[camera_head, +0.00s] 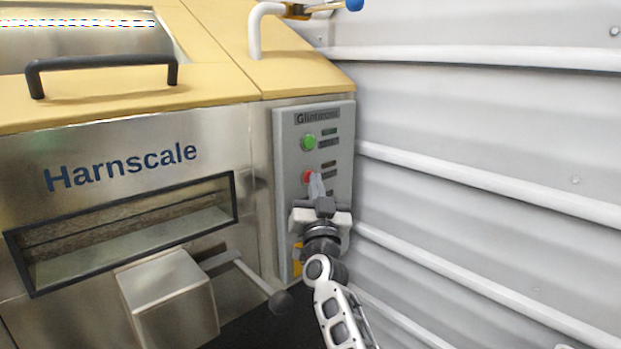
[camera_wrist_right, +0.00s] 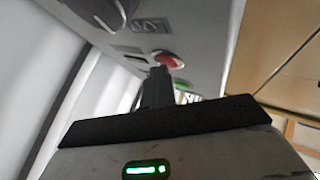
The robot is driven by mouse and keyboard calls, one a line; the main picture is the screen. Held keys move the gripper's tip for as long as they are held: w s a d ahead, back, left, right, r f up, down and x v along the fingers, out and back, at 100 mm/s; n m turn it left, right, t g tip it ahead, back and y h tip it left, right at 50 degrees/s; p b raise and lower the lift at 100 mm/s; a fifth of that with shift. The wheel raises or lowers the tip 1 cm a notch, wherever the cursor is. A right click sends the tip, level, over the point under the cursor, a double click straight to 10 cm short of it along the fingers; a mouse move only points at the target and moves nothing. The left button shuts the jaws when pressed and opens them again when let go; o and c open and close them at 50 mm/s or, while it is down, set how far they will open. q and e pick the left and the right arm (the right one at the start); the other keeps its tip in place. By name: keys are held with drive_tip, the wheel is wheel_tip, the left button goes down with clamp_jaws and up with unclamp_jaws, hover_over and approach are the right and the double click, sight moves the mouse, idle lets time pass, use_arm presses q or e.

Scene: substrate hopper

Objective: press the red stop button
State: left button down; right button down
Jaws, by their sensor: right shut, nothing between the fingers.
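The red stop button (camera_head: 307,177) is on the grey control panel (camera_head: 345,125), below a green button (camera_head: 308,142). My right gripper (camera_head: 316,183) is shut and empty, with its fingertips at the red button in the head view, partly covering it. In the right wrist view the red button (camera_wrist_right: 169,60) shows just beyond the fingertips (camera_wrist_right: 158,72). I cannot tell whether they touch it. My left gripper is not in view.
The steel hopper (camera_head: 120,140) with a yellow top and a black handle (camera_head: 100,63) stands left of the panel. A lever with a dark knob (camera_head: 281,302) sticks out low, left of my right arm. A ribbed light wall (camera_head: 480,130) is close on the right.

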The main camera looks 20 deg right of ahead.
drive_tip(key=shift+s, duration=0.1)
drive_tip(key=shift+s+d+p, duration=0.25)
drive_tip(key=shift+s+p, duration=0.4)
drive_tip(key=s+p, duration=0.1)
drive_tip(key=s+d+p, duration=0.1)
drive_tip(key=s, duration=0.1)
drive_tip(key=s+p, duration=0.1)
drive_tip(key=shift+s+d, duration=0.35)
drive_tip(key=shift+s, duration=0.05)
idle(0.5)
